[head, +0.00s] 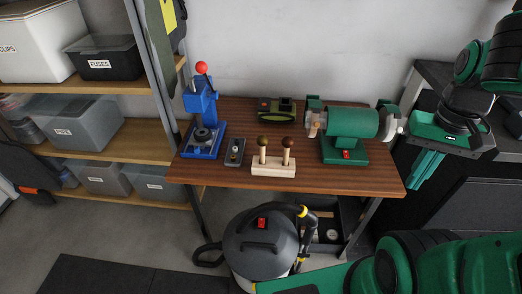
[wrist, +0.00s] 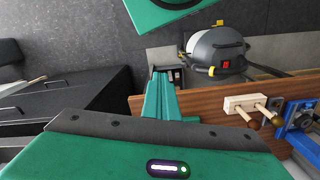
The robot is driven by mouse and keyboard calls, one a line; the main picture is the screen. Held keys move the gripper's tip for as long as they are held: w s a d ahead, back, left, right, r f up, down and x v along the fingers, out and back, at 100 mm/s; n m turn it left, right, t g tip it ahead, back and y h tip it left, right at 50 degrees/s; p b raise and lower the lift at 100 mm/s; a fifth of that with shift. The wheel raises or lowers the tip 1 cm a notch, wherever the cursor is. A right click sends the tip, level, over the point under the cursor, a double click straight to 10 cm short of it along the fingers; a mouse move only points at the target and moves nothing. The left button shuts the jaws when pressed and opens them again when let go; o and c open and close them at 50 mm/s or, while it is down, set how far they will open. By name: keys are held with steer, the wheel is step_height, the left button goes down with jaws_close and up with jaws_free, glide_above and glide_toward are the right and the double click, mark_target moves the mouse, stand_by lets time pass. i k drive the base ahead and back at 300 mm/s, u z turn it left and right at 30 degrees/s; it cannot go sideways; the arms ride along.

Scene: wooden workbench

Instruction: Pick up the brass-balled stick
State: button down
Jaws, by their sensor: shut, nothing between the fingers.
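A pale wooden block (head: 273,169) on the workbench holds two upright sticks. The left stick's ball (head: 262,141) looks dark olive-brass; the right stick's ball (head: 288,142) is browner. My gripper (head: 416,186) is off the bench's right end, well to the right of the block, pointing down. Its green fingers (wrist: 160,73) are together and empty in the wrist view.
The bench (head: 225,178) also holds a blue press (head: 201,118), a small dark switch box (head: 235,152), a green box-like device (head: 278,108) and a green bench grinder (head: 350,126) between block and gripper. A grey vacuum (head: 262,250) stands in front. The bench's front right is clear.

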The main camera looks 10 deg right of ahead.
mark_target(262, 139)
steer(key=z, duration=0.25)
steer(key=k, duration=1.5)
steer(key=u, duration=0.35)
steer(key=i, duration=0.95)
steer(key=z, duration=0.05)
